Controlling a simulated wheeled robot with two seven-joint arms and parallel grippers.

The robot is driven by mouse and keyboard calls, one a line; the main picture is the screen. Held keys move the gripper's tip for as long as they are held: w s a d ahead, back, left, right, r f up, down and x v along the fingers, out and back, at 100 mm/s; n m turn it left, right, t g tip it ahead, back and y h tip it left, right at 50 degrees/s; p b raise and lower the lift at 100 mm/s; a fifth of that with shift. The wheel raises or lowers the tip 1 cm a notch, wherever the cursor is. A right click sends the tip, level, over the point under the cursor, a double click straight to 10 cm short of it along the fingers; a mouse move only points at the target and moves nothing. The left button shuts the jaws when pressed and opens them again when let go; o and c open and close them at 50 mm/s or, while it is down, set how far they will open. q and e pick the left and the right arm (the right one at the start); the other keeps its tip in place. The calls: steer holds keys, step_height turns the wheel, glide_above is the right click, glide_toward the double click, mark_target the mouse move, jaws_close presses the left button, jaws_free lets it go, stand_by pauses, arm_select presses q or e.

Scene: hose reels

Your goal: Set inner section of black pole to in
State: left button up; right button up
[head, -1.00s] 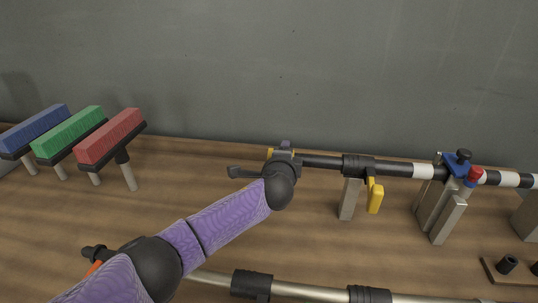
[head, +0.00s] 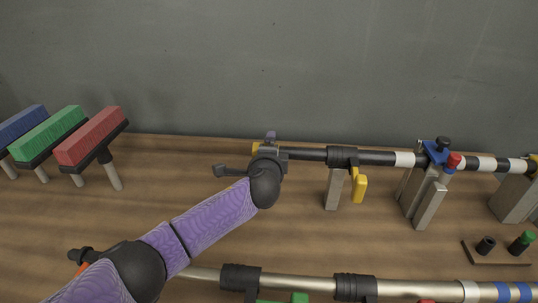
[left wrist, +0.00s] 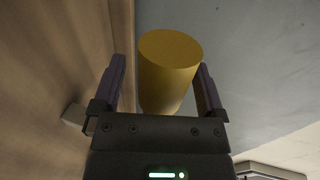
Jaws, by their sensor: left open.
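The black pole (head: 378,158) runs left to right along the back of the bench in the head view. It has white bands on its right part and passes through a black clamp (head: 342,156) with a yellow lever (head: 359,188). My left gripper (head: 269,139) is at the pole's left end and partly hides it. A yellow end piece (head: 256,148) shows beside the gripper. In the left wrist view a yellow cylinder (left wrist: 168,72) lies between the two open fingers, with a gap visible on each side. My right gripper is not in view.
A blue clamp (head: 436,152) with a red knob (head: 454,160) sits on posts at the right. A silver pole (head: 312,284) runs along the front. Blue, green and red brushes (head: 92,136) stand at the left. A small peg board (head: 500,256) lies at the right.

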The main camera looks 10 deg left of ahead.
arm_select(q)
steer(key=p+v, duration=0.3)
steer(key=v, duration=0.5)
steer(key=shift+s+r, duration=0.15)
steer(key=shift+s, duration=0.25)
